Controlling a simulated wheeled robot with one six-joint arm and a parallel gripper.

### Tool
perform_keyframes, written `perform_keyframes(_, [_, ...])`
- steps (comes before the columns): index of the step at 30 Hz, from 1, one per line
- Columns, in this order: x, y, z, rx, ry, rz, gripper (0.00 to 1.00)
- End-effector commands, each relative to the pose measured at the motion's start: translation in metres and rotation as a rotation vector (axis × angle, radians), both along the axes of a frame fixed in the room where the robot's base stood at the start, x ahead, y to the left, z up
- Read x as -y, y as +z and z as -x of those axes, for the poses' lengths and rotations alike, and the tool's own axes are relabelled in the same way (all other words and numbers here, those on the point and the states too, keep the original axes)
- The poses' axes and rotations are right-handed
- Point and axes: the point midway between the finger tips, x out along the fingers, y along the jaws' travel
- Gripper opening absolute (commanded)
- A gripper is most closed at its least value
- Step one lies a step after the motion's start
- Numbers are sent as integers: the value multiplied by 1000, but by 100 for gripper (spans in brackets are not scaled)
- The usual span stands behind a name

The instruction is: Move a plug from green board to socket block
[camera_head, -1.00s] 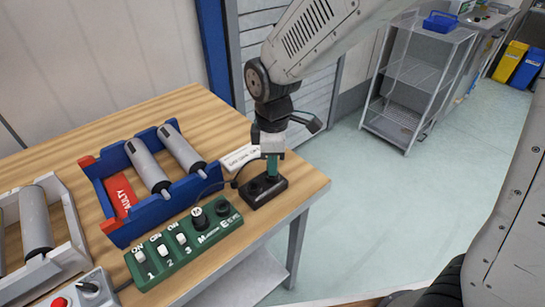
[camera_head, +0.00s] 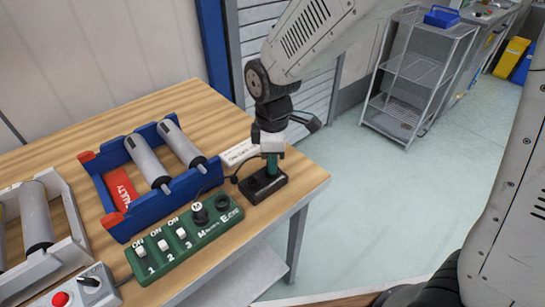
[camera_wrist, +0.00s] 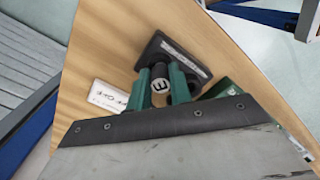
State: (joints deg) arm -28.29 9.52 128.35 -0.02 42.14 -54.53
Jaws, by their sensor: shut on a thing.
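The green board (camera_head: 188,240) lies on the wooden table, with numbered switches, a black plug marked M (camera_head: 200,213) and a dark, empty-looking socket at its E end. The black socket block (camera_head: 256,196) sits just beyond that end. My gripper (camera_head: 271,165) points down over the block. Its green fingers are shut on a plug with a pale round top marked E (camera_wrist: 159,85), seen between the fingertips in the wrist view. The block also shows there (camera_wrist: 190,58), under and beside the plug. I cannot tell if the plug is fully seated. The fingers hide it in the head view.
A blue tray (camera_head: 125,228) with grey cylinders and a red faulty label stands left of the board. A white labelled plate (camera_head: 238,152) lies behind the block. A control box with a red button (camera_head: 88,290) is front left. The table edge is close right.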

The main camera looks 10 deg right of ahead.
Motion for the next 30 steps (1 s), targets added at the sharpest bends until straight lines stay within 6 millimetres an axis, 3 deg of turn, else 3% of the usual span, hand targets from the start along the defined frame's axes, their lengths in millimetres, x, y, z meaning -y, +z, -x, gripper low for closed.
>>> perform_keyframes(3, [0,-2,0,0,0,0,0])
perform_keyframes(4, [0,-1,0,0,0,0,29])
perform_keyframes(6, [0,-1,0,0,0,0,46])
perform_keyframes(17, [0,5,-1,2,0,-2,46])
perform_keyframes(30, [-1,70,-1,2,0,-2,46])
